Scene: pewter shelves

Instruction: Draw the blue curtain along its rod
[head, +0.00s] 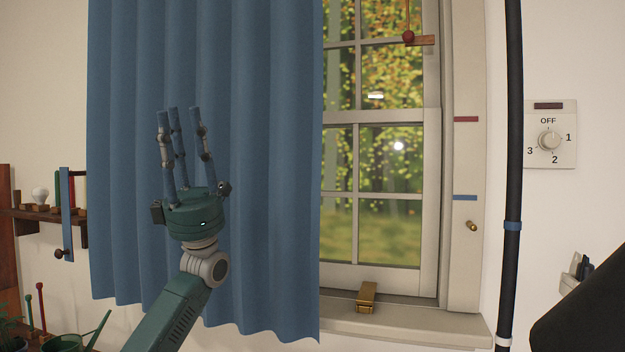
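The blue curtain (265,190) hangs in folds over the left part of the window and the wall left of it. Its right edge lies near the left side of the visible panes, and its rod is above the picture. My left gripper (182,115) is in front of the curtain's left half, fingers pointing up and spread apart, with nothing between them. Whether a finger touches the cloth I cannot tell. My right gripper is not in view.
The uncovered window (390,220) shows trees outside. A brass block (366,297) sits on the sill (410,328). A dark vertical pole (512,180) and a dial switch (549,140) are at right. A small shelf (45,212) with objects is at left.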

